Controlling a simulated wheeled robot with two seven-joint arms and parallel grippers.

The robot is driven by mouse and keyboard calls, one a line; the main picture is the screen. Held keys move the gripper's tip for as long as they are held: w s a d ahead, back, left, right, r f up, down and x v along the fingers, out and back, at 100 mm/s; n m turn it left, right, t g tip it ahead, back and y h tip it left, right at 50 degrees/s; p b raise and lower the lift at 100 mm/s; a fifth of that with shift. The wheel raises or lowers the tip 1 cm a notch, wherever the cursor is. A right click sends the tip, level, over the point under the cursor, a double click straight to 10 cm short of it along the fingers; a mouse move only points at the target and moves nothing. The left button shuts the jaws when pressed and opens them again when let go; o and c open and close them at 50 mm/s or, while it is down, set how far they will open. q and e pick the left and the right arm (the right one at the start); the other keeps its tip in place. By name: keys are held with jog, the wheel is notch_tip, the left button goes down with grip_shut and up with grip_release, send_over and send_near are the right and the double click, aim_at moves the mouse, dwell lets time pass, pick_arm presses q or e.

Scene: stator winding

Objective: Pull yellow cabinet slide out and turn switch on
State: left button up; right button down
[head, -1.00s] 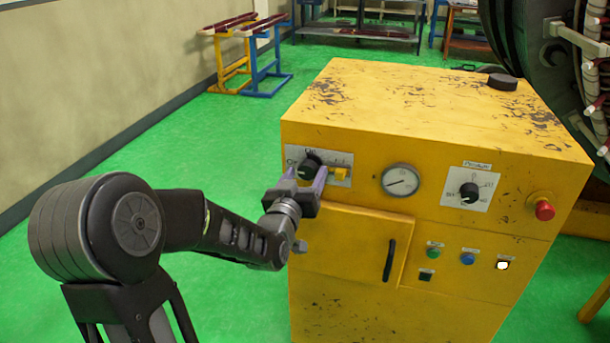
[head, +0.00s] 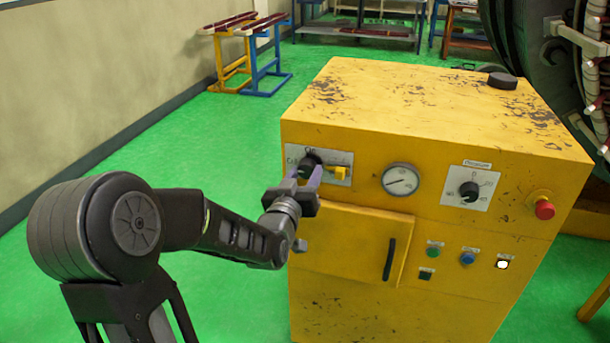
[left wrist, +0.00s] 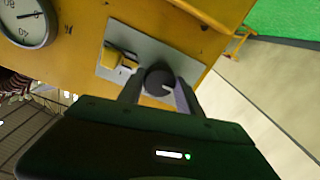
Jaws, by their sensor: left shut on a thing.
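The yellow cabinet (head: 400,115) stands in the middle of the head view. At the upper left of its front is a pale plate with a black rotary switch knob (head: 309,158) and a small yellow slide (head: 341,173) to its right. In the left wrist view the knob (left wrist: 159,77) sits between the fingers, and the yellow slide (left wrist: 113,57) is beside it, apart from them. My left gripper (head: 307,174) is shut on the black knob, one finger on each side. The fingers partly hide the knob in the head view. My right gripper is not in view.
A gauge (head: 400,180), a second knob (head: 469,191), a red button (head: 544,209) and a door handle (head: 389,260) are right of the gripper on the cabinet front. A black puck-like thing (head: 502,81) lies on top. Green floor (head: 215,150) is free to the left.

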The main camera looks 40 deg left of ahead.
pick_arm(q)
jog(key=shift+f+m+b, duration=0.1)
jog(key=shift+m+b, duration=1.1)
jog(key=shift+m, duration=0.4)
jog(key=m+b, duration=0.2)
jog(key=m, duration=0.2)
jog(key=shift+a+m, duration=0.1)
jog(key=shift+m, duration=0.2)
jog(key=m+b, duration=0.1)
jog(key=m, duration=0.4)
jog(key=shift+b, duration=0.3)
jog(key=m, duration=0.5)
jog(key=shift+b, duration=0.3)
jog(key=o, duration=1.4)
jog(key=shift+c, duration=0.2)
